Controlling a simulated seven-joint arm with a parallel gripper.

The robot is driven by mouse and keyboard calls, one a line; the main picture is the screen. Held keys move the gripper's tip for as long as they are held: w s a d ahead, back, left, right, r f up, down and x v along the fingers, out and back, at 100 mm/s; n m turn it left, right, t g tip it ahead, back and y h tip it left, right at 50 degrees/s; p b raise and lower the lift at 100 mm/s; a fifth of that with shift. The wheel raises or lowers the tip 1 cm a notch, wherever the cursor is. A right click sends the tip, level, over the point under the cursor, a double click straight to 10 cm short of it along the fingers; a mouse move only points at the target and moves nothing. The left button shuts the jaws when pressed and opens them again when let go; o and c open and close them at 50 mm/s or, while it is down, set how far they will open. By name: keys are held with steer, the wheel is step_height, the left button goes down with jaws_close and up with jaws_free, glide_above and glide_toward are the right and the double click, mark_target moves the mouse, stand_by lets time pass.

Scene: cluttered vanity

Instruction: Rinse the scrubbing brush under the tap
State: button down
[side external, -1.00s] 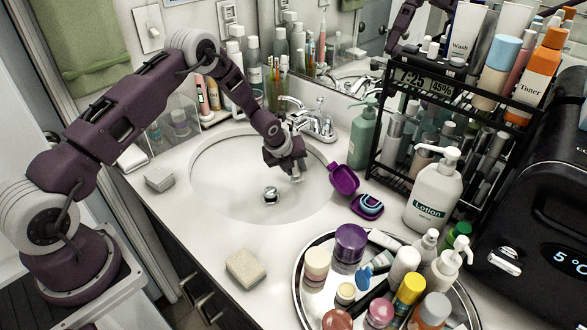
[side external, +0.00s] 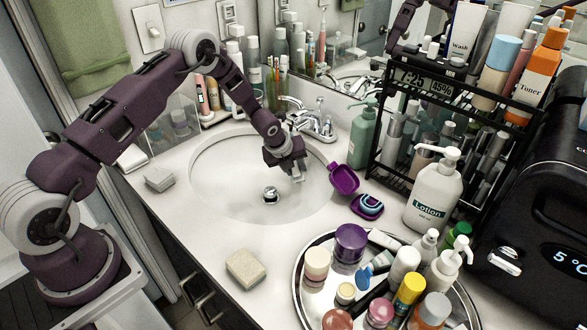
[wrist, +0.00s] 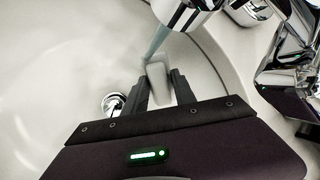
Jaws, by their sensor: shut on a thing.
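My gripper (side external: 294,170) hangs low over the right part of the white sink basin (side external: 215,180), in front of the tap. In the wrist view my gripper (wrist: 158,88) is shut on a small pale grey thing, which I take to be the scrubbing brush (wrist: 157,76). Its lower part and bristles cannot be made out. The chrome tap (side external: 318,122) stands at the basin's back right edge. In the wrist view the tap's spout (wrist: 184,12) is just above, and a bluish stream of water (wrist: 156,42) comes down from it onto or just behind the brush.
The drain (side external: 270,195) is in the basin's middle. A purple open case (side external: 343,180) and a blue-purple oval item (side external: 368,206) lie right of the basin. A green pump bottle (side external: 363,140) stands behind. A sponge (side external: 245,268) and a crowded round tray (side external: 299,285) are in front.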

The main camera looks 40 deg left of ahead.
steer(key=shift+s+d, duration=0.2)
steer(key=shift+s, duration=1.1)
steer(key=shift+s+d, duration=0.15)
steer(key=shift+s, duration=1.2)
steer(key=shift+s+d, duration=0.2)
steer(key=shift+s, duration=1.1)
steer(key=s+r, duration=0.4)
steer(key=s, duration=0.1)
steer(key=shift+d, duration=0.3)
